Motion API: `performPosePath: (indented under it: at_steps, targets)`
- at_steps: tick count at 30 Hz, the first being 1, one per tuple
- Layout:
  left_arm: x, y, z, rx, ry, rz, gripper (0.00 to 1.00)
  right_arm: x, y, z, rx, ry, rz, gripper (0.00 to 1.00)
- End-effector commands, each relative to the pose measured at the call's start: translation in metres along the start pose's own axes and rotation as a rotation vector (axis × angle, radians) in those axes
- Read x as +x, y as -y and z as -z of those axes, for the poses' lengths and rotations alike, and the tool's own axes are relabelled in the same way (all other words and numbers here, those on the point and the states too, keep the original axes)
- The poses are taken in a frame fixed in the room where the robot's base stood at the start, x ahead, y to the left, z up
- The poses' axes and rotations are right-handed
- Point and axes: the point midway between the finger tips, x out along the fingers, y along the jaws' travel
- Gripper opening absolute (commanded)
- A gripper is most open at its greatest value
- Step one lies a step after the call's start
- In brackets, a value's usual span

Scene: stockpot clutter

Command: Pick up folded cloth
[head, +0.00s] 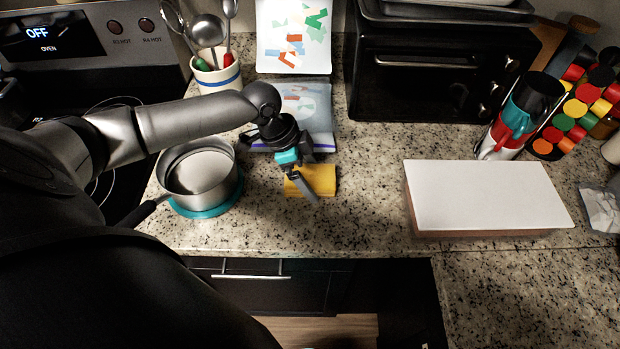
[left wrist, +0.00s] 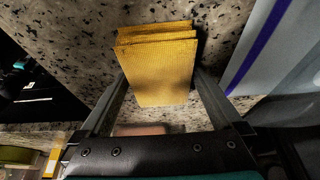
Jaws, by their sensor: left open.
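The folded cloth (head: 321,178) is yellow and lies on the speckled counter, right of the pot in the head view. In the left wrist view the cloth (left wrist: 158,68) shows as a stack of layers near the top middle. My left gripper (head: 308,192) is over the cloth, pointing down, and partly hides it. Its jaws are open, and in the left wrist view the fingers (left wrist: 160,92) stand on either side of the cloth's lower part. I cannot tell whether they touch it. My right gripper is not in view.
A steel pot (head: 199,174) on a teal mat (head: 207,211) stands just left of the cloth. A plastic bag (head: 315,107) lies behind it. A white-topped box (head: 487,195) is at the right, with a black toaster oven (head: 425,80) at the back. Counter between cloth and box is clear.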

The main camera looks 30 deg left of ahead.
Motion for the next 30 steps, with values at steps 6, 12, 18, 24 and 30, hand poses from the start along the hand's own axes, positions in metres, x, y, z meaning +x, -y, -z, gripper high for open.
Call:
performPosePath:
  at_steps: [6,12,18,24,30]
  targets:
    - [-0.0005,0.0002,0.0,0.0,0.0,0.0,1.0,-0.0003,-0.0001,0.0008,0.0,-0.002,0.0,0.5]
    - [0.001,-0.0001,-0.0007,-0.001,0.0,0.0,1.0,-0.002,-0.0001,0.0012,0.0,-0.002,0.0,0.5]
    - [0.003,0.0001,-0.0019,-0.001,0.001,0.0,0.94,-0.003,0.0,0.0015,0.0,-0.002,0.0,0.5]
    - [0.0031,0.0001,-0.0019,-0.001,0.001,0.0,0.72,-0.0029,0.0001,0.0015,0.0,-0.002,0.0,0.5]
    - [0.003,0.0001,-0.0018,-0.001,0.0,0.0,0.49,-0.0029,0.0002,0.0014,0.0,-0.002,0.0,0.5]
